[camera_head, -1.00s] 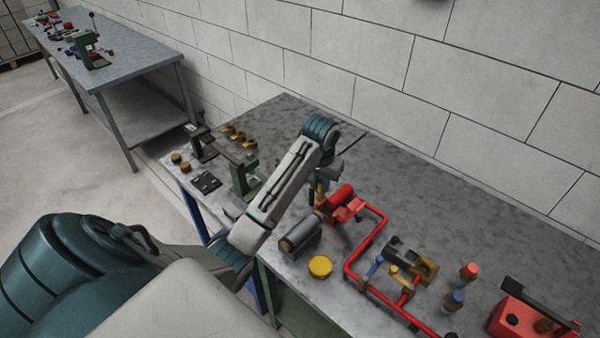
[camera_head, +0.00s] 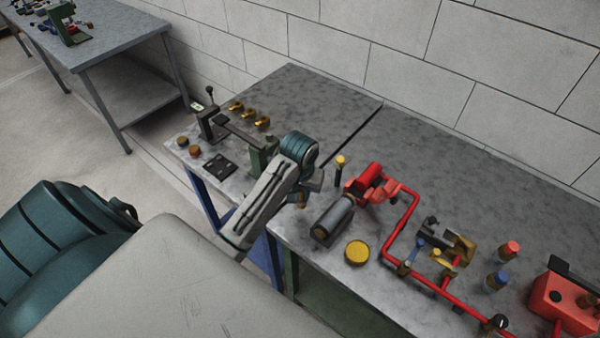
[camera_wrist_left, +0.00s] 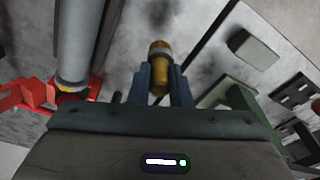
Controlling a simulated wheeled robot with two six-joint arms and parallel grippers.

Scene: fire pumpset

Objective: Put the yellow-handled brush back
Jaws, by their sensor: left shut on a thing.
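My left gripper (camera_wrist_left: 160,82) is shut on the yellow-handled brush (camera_wrist_left: 160,50), whose yellow-brown handle and pale band show between the fingers in the left wrist view. Its far end is dark and blurred. In the head view my left gripper (camera_head: 312,186) is over the table (camera_head: 290,92), between the green vise (camera_head: 262,156) and the red pump (camera_head: 366,180). There the wrist hides most of the brush. A thin dark thing with a yellow top (camera_head: 340,164) stands just right of the gripper; I cannot tell what it is. My right gripper is out of view.
A grey motor cylinder (camera_head: 332,220), a yellow round lid (camera_head: 357,253) and red piping (camera_head: 392,240) lie right of the gripper. Red-topped (camera_head: 508,252) and blue-topped (camera_head: 497,278) pieces stand farther right. A black plate (camera_head: 219,165) lies left. The table's back middle is clear.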

